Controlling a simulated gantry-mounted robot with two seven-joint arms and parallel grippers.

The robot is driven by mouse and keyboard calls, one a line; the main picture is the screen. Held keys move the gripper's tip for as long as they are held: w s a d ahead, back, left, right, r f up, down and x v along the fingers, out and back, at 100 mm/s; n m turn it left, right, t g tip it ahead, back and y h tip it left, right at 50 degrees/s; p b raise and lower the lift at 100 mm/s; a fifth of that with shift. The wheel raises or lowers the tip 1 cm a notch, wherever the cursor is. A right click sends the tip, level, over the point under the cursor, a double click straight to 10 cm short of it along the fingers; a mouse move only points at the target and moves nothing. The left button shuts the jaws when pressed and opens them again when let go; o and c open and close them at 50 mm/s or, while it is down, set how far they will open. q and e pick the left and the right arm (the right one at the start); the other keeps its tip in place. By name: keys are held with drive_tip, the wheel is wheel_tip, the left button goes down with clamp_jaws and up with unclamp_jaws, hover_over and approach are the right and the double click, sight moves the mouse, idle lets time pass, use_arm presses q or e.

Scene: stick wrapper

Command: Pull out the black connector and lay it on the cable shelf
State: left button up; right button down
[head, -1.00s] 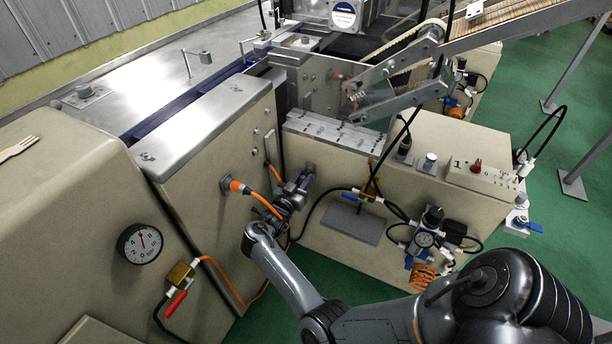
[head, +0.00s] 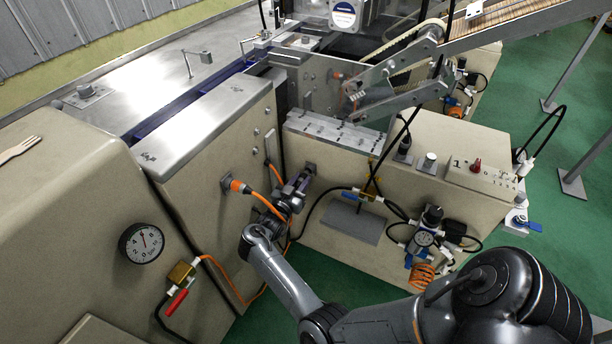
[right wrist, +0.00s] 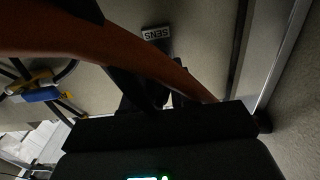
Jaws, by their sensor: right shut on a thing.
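My right gripper (head: 294,190) reaches to the vertical machine face, near a small grey socket plate (head: 309,168). In the right wrist view its dark fingers (right wrist: 147,98) are shut on the black connector, just below a label reading SENS (right wrist: 157,33). The connector is dark against the dark fingers and mostly hidden, so I cannot tell how far it sits in its socket. A grey flat shelf (head: 352,224), which fits the cable shelf, juts out lower right of the gripper and has a bare top. My left gripper is not in view.
An orange-collared connector (head: 238,186) with an orange cable sits left of my gripper; the cable crosses close in front of the wrist camera (right wrist: 110,42). A brass valve with blue handle (head: 366,194) and black hoses are above the shelf. A pressure gauge (head: 142,243) is at left.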

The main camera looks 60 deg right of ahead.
sight(297, 187)
drive_tip(key=shift+a, duration=0.15)
drive_tip(key=shift+a+p, duration=0.4)
drive_tip(key=shift+a, duration=1.5)
